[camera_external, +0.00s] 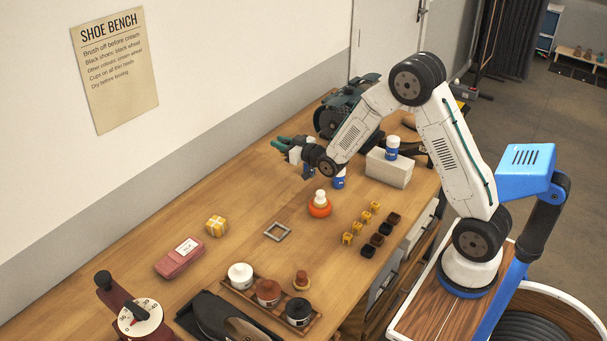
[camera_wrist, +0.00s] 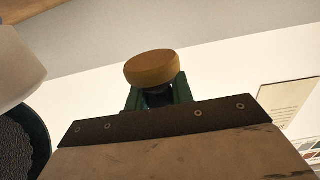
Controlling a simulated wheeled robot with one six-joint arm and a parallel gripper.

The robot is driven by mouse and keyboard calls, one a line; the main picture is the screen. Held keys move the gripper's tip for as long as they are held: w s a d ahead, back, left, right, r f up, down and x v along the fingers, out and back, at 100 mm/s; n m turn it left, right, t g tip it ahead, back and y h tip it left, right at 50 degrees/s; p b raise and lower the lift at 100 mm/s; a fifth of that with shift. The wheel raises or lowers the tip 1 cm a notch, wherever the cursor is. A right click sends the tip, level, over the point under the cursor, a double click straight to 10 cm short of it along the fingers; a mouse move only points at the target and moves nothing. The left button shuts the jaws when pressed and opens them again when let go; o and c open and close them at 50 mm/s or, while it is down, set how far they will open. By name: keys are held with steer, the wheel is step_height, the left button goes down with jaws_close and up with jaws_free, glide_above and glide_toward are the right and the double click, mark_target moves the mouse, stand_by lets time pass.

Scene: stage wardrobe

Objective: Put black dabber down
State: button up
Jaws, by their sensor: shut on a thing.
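My gripper (camera_external: 284,147) is raised over the back part of the bench, near the wall, well above the bench top. In the external view the held thing is too small to make out. A brown dabber-like knob (camera_external: 302,281) stands on the bench at the front, beside a wooden tray (camera_external: 254,301) with white, brown and black jars.
A grey square frame (camera_external: 277,231) lies empty mid-bench. Around it are an orange pot with a white top (camera_external: 320,206), a yellow box (camera_external: 217,226) and a pink tin (camera_external: 180,258). Several small blocks (camera_external: 366,251) stand right; a white block (camera_external: 389,170) bears a blue-white jar.

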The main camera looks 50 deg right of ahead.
steer(key=shift+r, duration=0.1)
step_height(320, 180, up, 5)
steer(key=shift+r, duration=0.1)
steer(key=shift+s+a+r, duration=0.15)
steer(key=shift+a, duration=0.5)
steer(key=s+a+r, duration=0.1)
steer(key=s+a, duration=0.5)
steer(key=a, duration=0.6)
steer(key=s+a, duration=0.6)
steer(key=a, duration=0.7)
steer(key=shift+r+h, duration=0.3)
steer(key=shift+r, duration=0.05)
steer(key=shift+m+h, duration=0.5)
steer(key=shift+h, duration=0.1)
steer(key=s+a, duration=0.2)
steer(key=s, duration=0.2)
steer(key=s+a, duration=0.3)
steer(key=s, duration=0.1)
steer(key=s+a, duration=0.2)
steer(key=s, duration=0.2)
steer(key=shift+s+a+f, duration=0.15)
steer(key=shift+s+f, duration=0.2)
steer(key=s+a+f+m+h, duration=0.1)
steer(key=s+h, duration=0.1)
steer(key=s, duration=1.3)
steer(key=f, duration=0.5)
steer(key=shift+w+f, duration=0.2)
